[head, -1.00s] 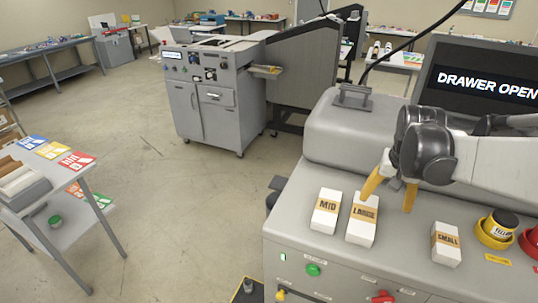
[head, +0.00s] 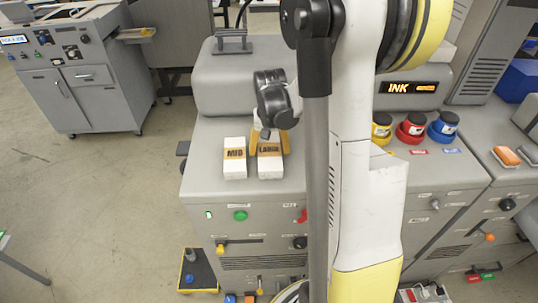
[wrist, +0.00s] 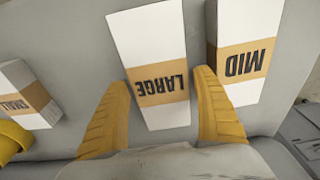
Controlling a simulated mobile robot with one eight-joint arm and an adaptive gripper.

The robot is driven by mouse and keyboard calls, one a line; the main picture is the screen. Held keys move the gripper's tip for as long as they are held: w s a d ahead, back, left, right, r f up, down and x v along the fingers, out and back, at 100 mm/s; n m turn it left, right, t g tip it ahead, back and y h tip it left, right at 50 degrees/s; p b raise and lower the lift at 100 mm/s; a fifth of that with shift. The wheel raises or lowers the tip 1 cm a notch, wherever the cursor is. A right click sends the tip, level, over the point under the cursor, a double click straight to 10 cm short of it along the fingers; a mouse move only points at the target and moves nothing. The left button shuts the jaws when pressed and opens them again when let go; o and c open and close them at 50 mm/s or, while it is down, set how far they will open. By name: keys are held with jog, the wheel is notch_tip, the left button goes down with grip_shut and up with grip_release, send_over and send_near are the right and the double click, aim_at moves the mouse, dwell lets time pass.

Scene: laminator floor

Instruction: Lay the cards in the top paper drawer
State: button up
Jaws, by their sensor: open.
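My gripper (head: 269,146) is open over the machine top, with its yellow fingers on either side of the white LARGE card pack (head: 270,167). In the wrist view the LARGE pack (wrist: 150,45) lies between the two fingers (wrist: 162,80), close to both; I cannot tell whether they touch it. The MID pack (head: 235,165) stands just left of it in the head view and beside the right finger in the wrist view (wrist: 245,60). The SMALL pack (wrist: 26,95) shows at the wrist view's left and is hidden by my arm in the head view. I cannot make out the top paper drawer.
Yellow (head: 382,127), red (head: 411,129) and blue (head: 443,127) ink pots stand right of my arm, below a lit INK display (head: 408,88). The machine front (head: 245,225) has several knobs and buttons. A grey cabinet (head: 85,90) stands at the back left, with open floor before it.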

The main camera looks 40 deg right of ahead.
aim_at(273, 148)
jog(key=shift+f, duration=0.3)
jog(key=c, duration=1.2)
jog(key=shift+o, duration=0.2)
jog(key=shift+r, duration=0.55)
jog(key=r, duration=0.2)
jog(key=s+d+r+p, duration=0.1)
jog(key=r, duration=0.1)
jog(key=s+d+r, duration=0.6)
jog(key=s+d, duration=0.1)
jog(key=shift+p, duration=0.4)
